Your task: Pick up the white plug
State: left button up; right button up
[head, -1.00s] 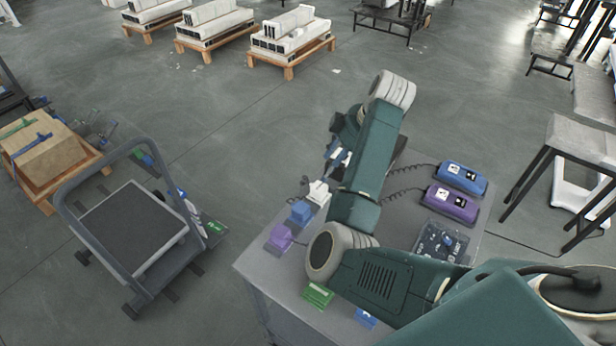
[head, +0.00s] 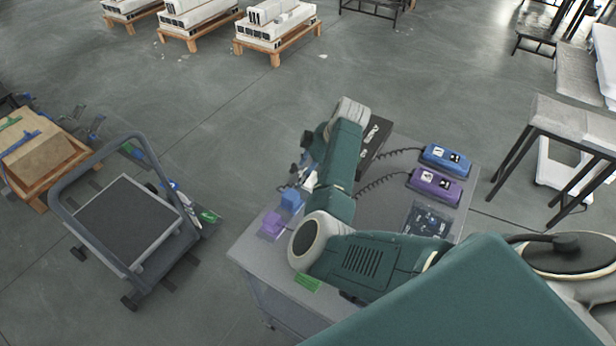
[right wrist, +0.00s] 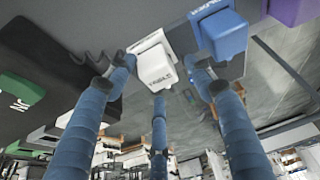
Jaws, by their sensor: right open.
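The white plug (right wrist: 155,64) has dark lettering and shows in the right wrist view between my right gripper's blue fingers. My right gripper (right wrist: 160,82) is open, with fingers on both sides of the plug and one below it in the picture. I cannot tell whether any finger touches it. In the head view, the white plug (head: 311,180) is partly hidden by my right arm, and the gripper (head: 302,170) is small beside it. My left gripper is not in view.
A blue plug (head: 291,201) and a purple plug (head: 271,223) stand close by along the table edge. Blue (head: 445,158) and purple (head: 435,186) boxes with coiled cables are on the right of the grey table (head: 262,258). A cart (head: 125,215) stands left.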

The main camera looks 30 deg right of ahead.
jog(key=c, duration=0.9)
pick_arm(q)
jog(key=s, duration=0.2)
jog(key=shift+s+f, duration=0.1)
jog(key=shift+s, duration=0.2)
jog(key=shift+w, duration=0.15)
pick_arm(e)
jog(key=shift+w+r, duration=0.1)
jog(key=shift+r, duration=0.2)
notch_tip(320, 180, up, 9)
jog(key=shift+f+b, duration=0.15)
jog(key=shift+b, duration=0.9)
jog(key=shift+r, duration=0.35)
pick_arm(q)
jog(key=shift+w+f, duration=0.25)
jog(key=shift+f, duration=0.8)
pick_arm(e)
jog(key=shift+c, duration=0.8)
